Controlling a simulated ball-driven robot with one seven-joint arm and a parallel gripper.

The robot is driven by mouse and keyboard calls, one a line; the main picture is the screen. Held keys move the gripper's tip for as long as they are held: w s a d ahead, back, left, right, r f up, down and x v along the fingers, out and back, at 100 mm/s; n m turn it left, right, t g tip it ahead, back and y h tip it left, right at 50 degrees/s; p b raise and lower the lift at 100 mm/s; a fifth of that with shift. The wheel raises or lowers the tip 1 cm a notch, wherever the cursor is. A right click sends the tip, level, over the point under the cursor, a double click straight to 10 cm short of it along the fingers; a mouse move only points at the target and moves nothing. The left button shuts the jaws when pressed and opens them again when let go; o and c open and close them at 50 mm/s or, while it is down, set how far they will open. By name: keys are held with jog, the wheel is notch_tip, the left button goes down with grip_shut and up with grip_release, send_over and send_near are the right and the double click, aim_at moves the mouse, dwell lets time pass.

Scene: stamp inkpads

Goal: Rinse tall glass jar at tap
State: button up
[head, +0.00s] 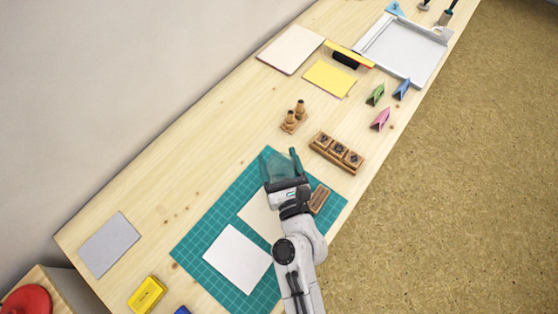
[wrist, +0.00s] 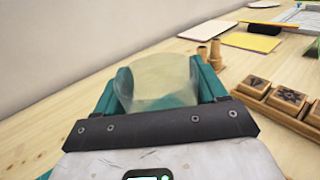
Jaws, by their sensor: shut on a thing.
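A translucent glass jar (wrist: 160,80) is between the teal fingers of my gripper (head: 280,166), which is shut on it. In the wrist view the jar looks clear and slightly yellowish, and its lower part is hidden by the gripper body. In the head view the see-through jar (head: 279,172) shows over the upper end of the green cutting mat. I cannot tell its height above the mat. No tap shows in either view.
The wooden table holds the cutting mat (head: 200,238), a white sheet (head: 237,259), a wooden stamp box (head: 337,153), and small wooden stamps (head: 294,117). A yellow inkpad (head: 147,294) lies at lower left. A white tray (head: 405,48) stands at upper right. Bare wood is free left of the mat.

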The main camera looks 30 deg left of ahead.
jog(key=s+r+p, duration=0.1)
jog(key=r, duration=0.1)
jog(key=s+d+r+p, duration=0.1)
jog(key=r+p, duration=0.1)
jog(key=r, duration=0.1)
jog(key=s+r+p, duration=0.2)
jog(key=shift+s+d+r, duration=0.1)
jog(key=shift+d+r, duration=0.05)
jog(key=shift+d, duration=0.2)
jog(key=s+d+r, duration=0.3)
jog(key=s+r, duration=0.1)
jog(key=s, duration=0.5)
jog(key=shift+d+r, duration=0.1)
